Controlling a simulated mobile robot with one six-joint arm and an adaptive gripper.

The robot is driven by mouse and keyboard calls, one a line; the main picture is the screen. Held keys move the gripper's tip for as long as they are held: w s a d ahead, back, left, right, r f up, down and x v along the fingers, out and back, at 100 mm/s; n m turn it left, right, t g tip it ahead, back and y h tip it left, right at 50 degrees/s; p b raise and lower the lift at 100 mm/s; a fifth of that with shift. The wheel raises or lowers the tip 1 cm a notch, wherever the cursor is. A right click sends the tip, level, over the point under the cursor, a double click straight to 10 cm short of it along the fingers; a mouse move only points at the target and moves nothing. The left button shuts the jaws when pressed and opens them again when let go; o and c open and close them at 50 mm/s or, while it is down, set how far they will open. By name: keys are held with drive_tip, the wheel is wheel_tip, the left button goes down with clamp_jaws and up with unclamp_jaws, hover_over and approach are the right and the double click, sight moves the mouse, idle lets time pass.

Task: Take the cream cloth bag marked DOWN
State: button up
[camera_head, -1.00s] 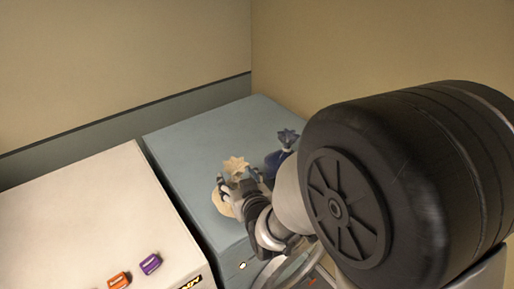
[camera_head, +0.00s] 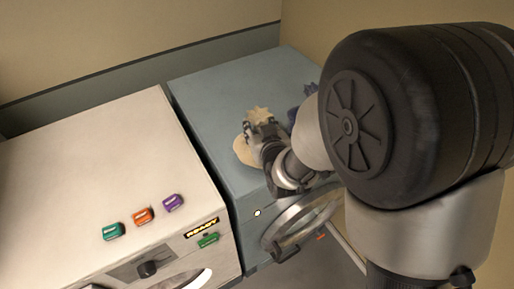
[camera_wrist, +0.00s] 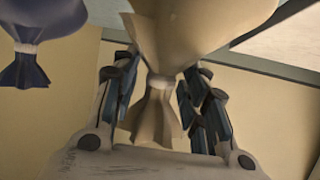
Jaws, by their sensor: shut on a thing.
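The cream cloth bag (camera_head: 244,152) stands at the top of the blue-grey machine in the head view, partly hidden by my gripper. It has a round body and a flared, gathered top. My gripper (camera_head: 262,130) is shut on its tied neck. In the wrist view the bag (camera_wrist: 200,25) hangs in from the top edge, and the fingers of my gripper (camera_wrist: 160,78) close on both sides of the neck. No DOWN marking is readable. I cannot tell whether the bag still touches the machine's top.
A navy bag (camera_head: 307,92) is just right of the cream one, mostly behind my arm; it also shows in the wrist view (camera_wrist: 42,22). The blue-grey machine (camera_head: 215,95) adjoins a white machine (camera_head: 80,165) with coloured tags and a READY label.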

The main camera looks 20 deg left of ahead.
clamp_jaws()
drive_tip(key=shift+s, duration=0.1)
idle(0.3)
